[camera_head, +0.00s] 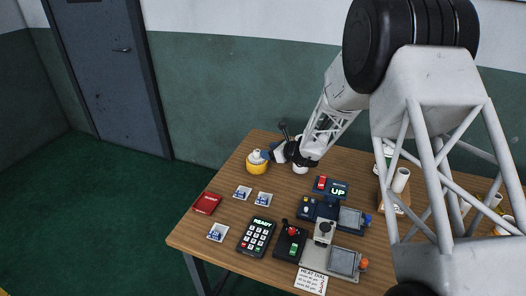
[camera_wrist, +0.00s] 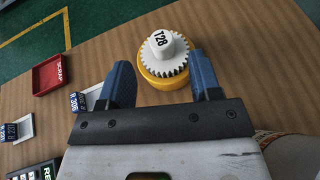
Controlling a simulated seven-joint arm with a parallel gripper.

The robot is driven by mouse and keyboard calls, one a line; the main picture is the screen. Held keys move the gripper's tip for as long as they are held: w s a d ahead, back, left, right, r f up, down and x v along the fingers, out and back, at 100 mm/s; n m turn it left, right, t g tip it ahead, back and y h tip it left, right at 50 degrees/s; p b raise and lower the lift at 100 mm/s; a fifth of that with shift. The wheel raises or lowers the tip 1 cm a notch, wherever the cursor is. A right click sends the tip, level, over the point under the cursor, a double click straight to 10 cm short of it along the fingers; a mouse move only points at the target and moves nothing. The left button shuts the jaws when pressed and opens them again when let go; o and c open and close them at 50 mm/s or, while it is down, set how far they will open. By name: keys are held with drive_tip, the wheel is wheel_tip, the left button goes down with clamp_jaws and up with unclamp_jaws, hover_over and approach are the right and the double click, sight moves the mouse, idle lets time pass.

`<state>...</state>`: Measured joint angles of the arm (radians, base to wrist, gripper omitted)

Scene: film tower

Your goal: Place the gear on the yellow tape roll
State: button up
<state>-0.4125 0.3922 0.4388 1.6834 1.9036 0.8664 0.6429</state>
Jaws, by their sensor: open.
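The white gear (camera_wrist: 165,65), with a raised hub marked T28, rests on top of the yellow tape roll (camera_wrist: 168,80) at the back left of the table. Both also show in the head view, the gear (camera_head: 255,155) above the roll (camera_head: 257,166). My gripper (camera_wrist: 162,70) has its two blue fingers apart, with nothing held between them.
A red scrap tray (camera_wrist: 51,74) lies at the table's left. Several small labelled squares (camera_head: 243,192) lie in front of the roll. Bare wood surrounds the roll's left.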

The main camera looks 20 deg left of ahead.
drive_tip(key=shift+v, duration=1.35)
drive_tip(key=shift+r, duration=0.1)
drive_tip(key=s+d+r+n+g+h, duration=0.35)
drive_tip(key=s+d+r+n, duration=0.75)
drive_tip(key=s+d+r, duration=1)
drive_tip(key=s+d+r+n+t+h, duration=0.2)
drive_tip(key=s+d+n+h, duration=0.7)
drive_tip(key=s+d, duration=1.6)
drive_tip(key=s+r+h, duration=0.1)
drive_tip(key=s, duration=0.2)
drive_tip(key=shift+d+r+n, duration=0.15)
drive_tip(key=shift+d+n, duration=0.15)
drive_tip(key=shift+n, duration=0.1)
